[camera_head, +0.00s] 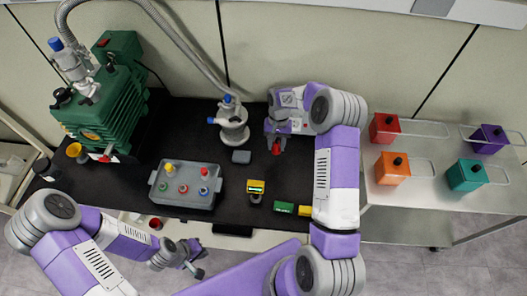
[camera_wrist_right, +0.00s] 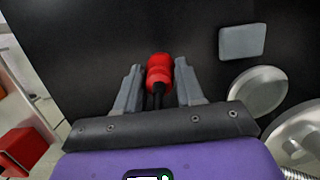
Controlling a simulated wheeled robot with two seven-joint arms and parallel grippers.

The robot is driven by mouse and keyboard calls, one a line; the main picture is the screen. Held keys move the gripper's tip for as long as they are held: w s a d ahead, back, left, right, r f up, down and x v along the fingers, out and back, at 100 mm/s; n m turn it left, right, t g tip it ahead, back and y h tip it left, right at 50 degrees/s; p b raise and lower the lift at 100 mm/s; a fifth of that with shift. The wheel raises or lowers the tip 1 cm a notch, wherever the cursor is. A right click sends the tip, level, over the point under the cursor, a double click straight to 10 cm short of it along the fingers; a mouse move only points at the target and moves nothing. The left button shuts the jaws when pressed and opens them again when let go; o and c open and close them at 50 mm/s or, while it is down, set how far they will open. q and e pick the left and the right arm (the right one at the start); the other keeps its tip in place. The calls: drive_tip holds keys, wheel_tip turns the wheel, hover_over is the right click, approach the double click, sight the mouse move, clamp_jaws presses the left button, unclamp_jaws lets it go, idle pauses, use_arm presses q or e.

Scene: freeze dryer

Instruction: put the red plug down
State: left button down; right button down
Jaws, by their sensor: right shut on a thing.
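The red plug (camera_head: 276,149) is between the fingertips of my right gripper (camera_head: 277,138), over the black worktop right of the metal valve fitting. In the right wrist view the red plug (camera_wrist_right: 159,70) sits between the two grey fingers (camera_wrist_right: 155,88), with dark prongs or leads toward the palm. My right gripper is shut on it. Whether the plug touches the worktop is unclear. My left gripper (camera_head: 192,260) is low in the head view, in front of the worktop, away from the plug; its jaw opening is too small to judge.
A grey box (camera_head: 186,202) with several coloured knobs stands on the black worktop (camera_head: 290,180). A green pump (camera_head: 108,95) is at left, a metal fitting (camera_head: 233,125) with hose behind. A small grey block (camera_head: 241,156) lies nearby. Several coloured boxes stand on the right table (camera_head: 430,215).

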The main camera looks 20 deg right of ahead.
wheel_tip(320, 180, down, 8)
idle(0.5)
drive_tip(key=c, duration=0.7)
unclamp_jaws()
drive_tip(key=shift+w+r, duration=0.15)
drive_tip(key=shift+r, duration=0.2)
wheel_tip(320, 180, up, 11)
drive_tip(key=w+d, duration=0.1)
drive_tip(key=shift+w, duration=0.4)
